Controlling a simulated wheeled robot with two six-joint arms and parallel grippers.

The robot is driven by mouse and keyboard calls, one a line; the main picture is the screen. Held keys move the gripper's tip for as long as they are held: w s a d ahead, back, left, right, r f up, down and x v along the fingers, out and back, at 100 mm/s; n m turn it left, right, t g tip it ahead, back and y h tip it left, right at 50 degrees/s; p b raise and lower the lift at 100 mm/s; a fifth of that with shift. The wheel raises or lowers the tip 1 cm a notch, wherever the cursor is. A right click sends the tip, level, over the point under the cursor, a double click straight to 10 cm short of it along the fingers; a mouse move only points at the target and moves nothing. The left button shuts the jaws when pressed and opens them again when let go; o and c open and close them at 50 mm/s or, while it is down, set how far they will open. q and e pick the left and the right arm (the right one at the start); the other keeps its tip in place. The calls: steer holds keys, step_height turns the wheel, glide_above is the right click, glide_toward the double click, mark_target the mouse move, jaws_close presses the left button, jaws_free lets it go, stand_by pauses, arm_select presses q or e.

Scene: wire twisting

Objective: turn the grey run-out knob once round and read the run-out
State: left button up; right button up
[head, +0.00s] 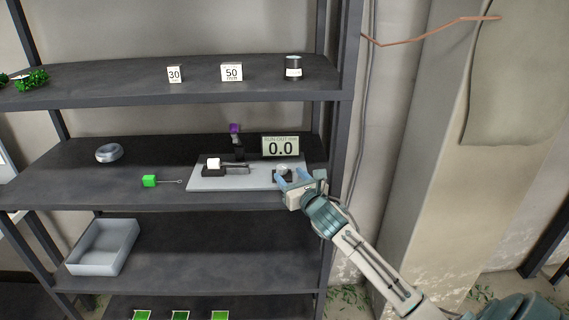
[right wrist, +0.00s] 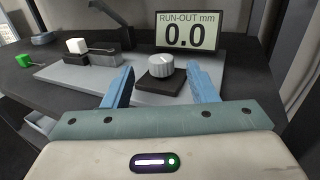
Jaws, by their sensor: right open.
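The grey run-out knob (right wrist: 161,67) sits on a dark block on the light grey plate (right wrist: 80,75). It also shows in the head view (head: 283,170), partly hidden by my gripper. The run-out display (head: 280,146) stands behind it and reads 0.0; it shows the same in the right wrist view (right wrist: 188,32). My right gripper (head: 287,180) is open at the plate's right end. In the right wrist view its blue fingers (right wrist: 160,85) stand apart, one to each side of the knob's block, with the knob just beyond them. My left gripper is not in view.
On the plate a dark fixture (head: 228,169) carries a white block, with a purple-topped stand (head: 235,140) behind. A green cube with a wire (head: 149,181) and a grey ring (head: 109,153) lie left on the shelf. A tray (head: 103,247) is below.

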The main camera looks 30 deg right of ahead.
mark_target(284, 170)
steer(key=w, duration=0.1)
steer(key=w+p, duration=0.1)
steer(key=w, duration=0.2)
steer(key=shift+w+d+f, duration=0.2)
steer(key=shift+w+d, duration=0.1)
steer(key=shift+d, duration=0.05)
steer(key=shift+s+r, duration=0.1)
steer(key=shift+c, duration=0.2)
steer(key=c, duration=0.9)
